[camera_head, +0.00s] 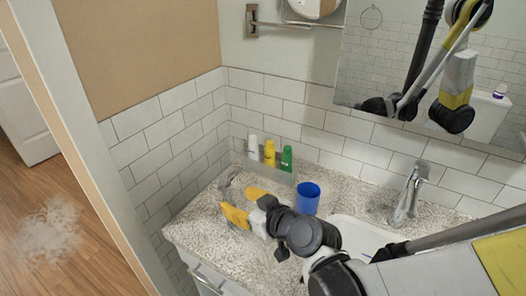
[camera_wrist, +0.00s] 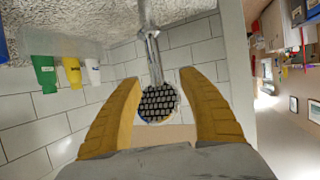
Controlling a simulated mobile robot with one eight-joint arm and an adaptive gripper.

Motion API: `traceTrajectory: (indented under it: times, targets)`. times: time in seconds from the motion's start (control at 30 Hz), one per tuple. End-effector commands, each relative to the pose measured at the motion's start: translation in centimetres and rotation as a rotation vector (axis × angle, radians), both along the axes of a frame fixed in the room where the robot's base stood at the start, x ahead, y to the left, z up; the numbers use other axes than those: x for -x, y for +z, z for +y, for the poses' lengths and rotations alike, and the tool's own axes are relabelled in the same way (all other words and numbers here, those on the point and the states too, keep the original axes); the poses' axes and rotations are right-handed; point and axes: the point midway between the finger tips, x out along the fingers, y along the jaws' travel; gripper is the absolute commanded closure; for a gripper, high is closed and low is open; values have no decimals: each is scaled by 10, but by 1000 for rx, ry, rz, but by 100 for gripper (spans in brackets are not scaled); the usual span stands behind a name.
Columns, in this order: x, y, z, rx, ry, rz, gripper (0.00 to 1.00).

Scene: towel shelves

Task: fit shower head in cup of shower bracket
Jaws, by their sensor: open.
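The shower head (camera_wrist: 158,103) shows in the wrist view with its round, dark nozzle face towards the camera and a chrome handle running up the picture to the counter. In the head view it seems to be the grey shape (camera_head: 228,178) at the counter's left back. My gripper (camera_head: 234,199) is over the counter's left end. Its yellow fingers (camera_wrist: 160,80) are spread, with the shower head appearing between them. No contact shows, and the depth between them is unclear. I cannot make out the bracket or its cup in either view.
White, yellow and green (camera_head: 287,158) bottles stand along the back wall of the counter (camera_head: 190,236). A blue cup (camera_head: 307,197) stands close right of my gripper. The sink (camera_head: 362,236) and faucet (camera_head: 408,192) are further right. Tiled walls close off the left and back.

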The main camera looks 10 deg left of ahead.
Motion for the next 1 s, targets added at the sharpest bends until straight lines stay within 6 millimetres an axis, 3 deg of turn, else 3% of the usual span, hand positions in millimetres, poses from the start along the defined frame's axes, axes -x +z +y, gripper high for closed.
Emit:
traceTrajectory:
  times: [0.5,0.77,0.93,1.0]
  targets:
    - [-40,-29,45,-1,0,1,52]
    - [-43,-28,49,1,-1,0,52]
    - [-43,-28,49,1,-1,0,100]
    - [-43,-28,49,1,-1,0,100]
